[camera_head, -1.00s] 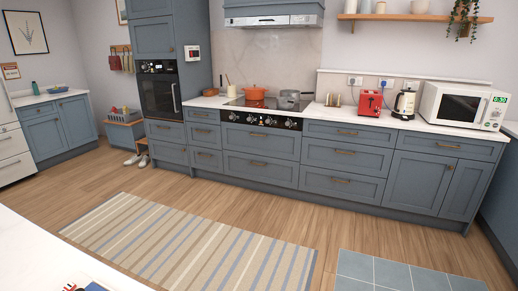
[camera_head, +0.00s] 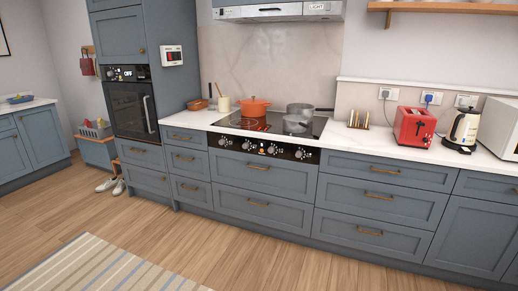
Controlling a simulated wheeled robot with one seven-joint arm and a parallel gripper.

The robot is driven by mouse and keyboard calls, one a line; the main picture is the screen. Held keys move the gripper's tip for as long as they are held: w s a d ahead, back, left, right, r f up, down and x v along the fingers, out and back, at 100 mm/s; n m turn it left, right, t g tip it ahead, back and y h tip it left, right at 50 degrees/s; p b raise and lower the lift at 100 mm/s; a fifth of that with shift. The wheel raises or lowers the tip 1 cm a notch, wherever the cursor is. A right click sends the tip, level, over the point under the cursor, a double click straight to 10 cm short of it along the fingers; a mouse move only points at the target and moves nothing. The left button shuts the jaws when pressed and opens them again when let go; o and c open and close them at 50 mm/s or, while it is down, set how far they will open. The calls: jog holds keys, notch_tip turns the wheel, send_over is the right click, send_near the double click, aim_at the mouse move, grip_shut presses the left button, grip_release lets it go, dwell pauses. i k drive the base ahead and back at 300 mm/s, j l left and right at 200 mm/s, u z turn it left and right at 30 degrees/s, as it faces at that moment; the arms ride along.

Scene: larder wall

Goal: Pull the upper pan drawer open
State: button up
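Two wide blue-grey drawers sit below the hob's black control panel (camera_head: 264,148). The upper wide drawer (camera_head: 285,180), which looks like the upper pan drawer, is shut, with a brass bar handle (camera_head: 258,167) near its top edge. The lower wide drawer (camera_head: 285,216) is also shut, with its own brass handle (camera_head: 257,204). My gripper is not in view, so its state and its distance from the drawer do not show.
An orange pot (camera_head: 255,107) and grey pans (camera_head: 298,120) stand on the hob. Shut drawers flank the wide ones. A red toaster (camera_head: 414,126) and a kettle (camera_head: 463,130) are to the right. The wooden floor (camera_head: 250,262) before the drawers is clear; a striped rug (camera_head: 95,268) lies front left.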

aim_at(292, 180)
jog(key=i, duration=2)
jog(key=i+u, duration=0.15)
jog(key=i, duration=0.35)
jog(key=i+l+u, duration=0.15)
jog(key=i, duration=0.3)
jog(key=i+l+u, duration=0.15)
jog(key=i, duration=0.35)
